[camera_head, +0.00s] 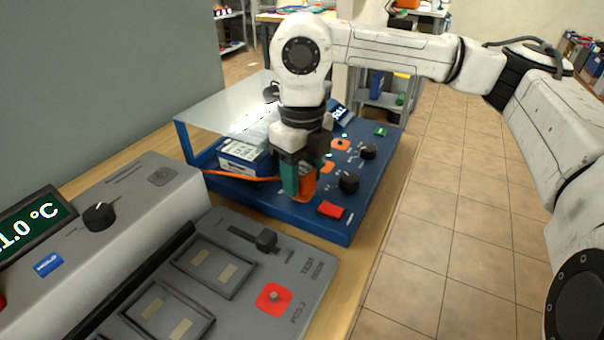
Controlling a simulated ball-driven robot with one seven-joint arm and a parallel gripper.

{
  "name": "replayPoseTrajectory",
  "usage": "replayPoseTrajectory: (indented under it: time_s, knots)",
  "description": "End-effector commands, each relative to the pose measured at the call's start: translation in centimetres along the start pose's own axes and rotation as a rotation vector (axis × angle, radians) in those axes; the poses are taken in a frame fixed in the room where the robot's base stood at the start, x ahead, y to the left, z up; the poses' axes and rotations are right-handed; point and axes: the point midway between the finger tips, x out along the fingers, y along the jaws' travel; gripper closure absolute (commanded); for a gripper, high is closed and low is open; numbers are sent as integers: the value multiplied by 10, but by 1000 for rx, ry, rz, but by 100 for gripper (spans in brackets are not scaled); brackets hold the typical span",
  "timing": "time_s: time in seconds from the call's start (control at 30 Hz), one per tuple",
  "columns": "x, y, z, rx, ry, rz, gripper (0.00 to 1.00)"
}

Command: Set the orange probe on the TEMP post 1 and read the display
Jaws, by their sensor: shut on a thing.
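My gripper (298,182), with a green finger on its left side, is over the blue panel (290,219). It is shut on the orange probe (308,187), which shows between the fingers, close to the panel. An orange cable (240,177) runs left from it. The fingers hide the probe's tip, so I cannot tell whether it touches a post. Orange patches (340,145) mark the panel behind; no TEMP label is legible. The display (37,222) on the grey unit at left ends in "1.0 °C"; its left part is cut off.
Black knobs (348,182) and a red block (330,209) sit on the panel right of my gripper. A blue and white box (244,158) stands to its left under a clear cover. A grey test dock (225,300) with a lever is in front. Tiled floor lies open at right.

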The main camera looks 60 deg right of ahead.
Motion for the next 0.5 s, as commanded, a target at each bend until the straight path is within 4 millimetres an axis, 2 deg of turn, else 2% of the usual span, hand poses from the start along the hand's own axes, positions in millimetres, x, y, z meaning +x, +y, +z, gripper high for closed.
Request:
replayPoseTrajectory:
  time_s: [0.5]
  knots:
    - [5,0,0,0,0,0,84]
